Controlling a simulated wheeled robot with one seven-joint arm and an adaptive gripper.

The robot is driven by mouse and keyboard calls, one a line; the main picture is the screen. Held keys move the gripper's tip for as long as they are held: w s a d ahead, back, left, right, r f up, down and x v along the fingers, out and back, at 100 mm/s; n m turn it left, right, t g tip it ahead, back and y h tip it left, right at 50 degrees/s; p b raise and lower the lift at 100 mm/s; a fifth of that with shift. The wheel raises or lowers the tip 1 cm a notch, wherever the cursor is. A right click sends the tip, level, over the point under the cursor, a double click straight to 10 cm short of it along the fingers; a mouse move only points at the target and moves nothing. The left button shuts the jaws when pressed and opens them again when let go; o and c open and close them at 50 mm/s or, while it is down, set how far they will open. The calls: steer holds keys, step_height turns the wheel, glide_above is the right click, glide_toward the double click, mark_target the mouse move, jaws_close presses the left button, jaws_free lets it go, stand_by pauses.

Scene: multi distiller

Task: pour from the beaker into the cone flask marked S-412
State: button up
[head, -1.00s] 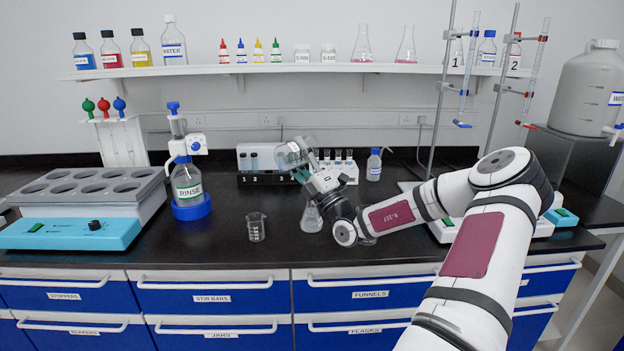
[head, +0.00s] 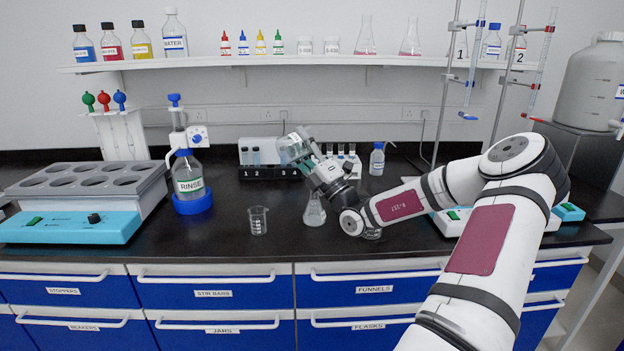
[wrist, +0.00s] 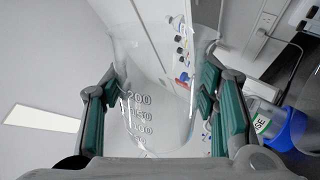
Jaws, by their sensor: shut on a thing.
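My gripper (head: 308,160) is shut on a clear glass beaker (head: 293,149), held in the air above the bench and tilted. In the wrist view the beaker (wrist: 150,112) sits between the green finger pads, with markings such as 200 and 100 showing. I cannot make out how much liquid it holds. A clear cone flask (head: 314,212) stands upright on the bench below the gripper, apart from the beaker. No S-412 mark is readable on it. Two more cone flasks stand on the shelf, one at the left (head: 366,36) and one at the right (head: 410,37).
A small beaker (head: 257,220) stands left of the bench flask. A glass vessel (head: 372,233) is partly hidden by my arm. A rinse bottle (head: 188,180) and block heater (head: 80,190) stand left; racks and a small bottle (head: 377,160) stand behind.

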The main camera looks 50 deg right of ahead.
steer(key=shift+w+a+n+y+p, duration=0.1)
steer(key=shift+a+n+y+p, duration=0.05)
steer(key=shift+n+y+p, duration=0.5)
steer(key=shift+f+n+y, duration=0.15)
steer(key=shift+n+y, duration=0.1)
steer(key=n+y, duration=0.1)
steer(key=n+y+p, duration=0.2)
steer(key=n, duration=0.1)
steer(key=shift+a+f, duration=0.25)
steer(key=shift+f, duration=0.15)
steer(key=n+g+y+p, duration=0.1)
steer(key=n+p, duration=0.1)
steer(key=n, duration=0.1)
steer(key=r+n+g+y+p, duration=0.1)
steer(key=n+y+p, duration=0.1)
steer(key=shift+a+n, duration=0.15)
steer(key=shift+n, duration=0.25)
steer(key=shift+a+f+n+g+y+p, duration=0.2)
steer(key=shift+n+g+y+p, duration=0.3)
steer(key=shift+n, duration=0.3)
steer(key=w+a+f+n+g, duration=0.1)
steer(key=a+f+n+g, duration=0.3)
steer(key=f+n, duration=0.4)
steer(key=shift+a+f+g+y+p, duration=0.35)
steer(key=shift+f+g, duration=0.25)
steer(key=shift+f, duration=0.5)
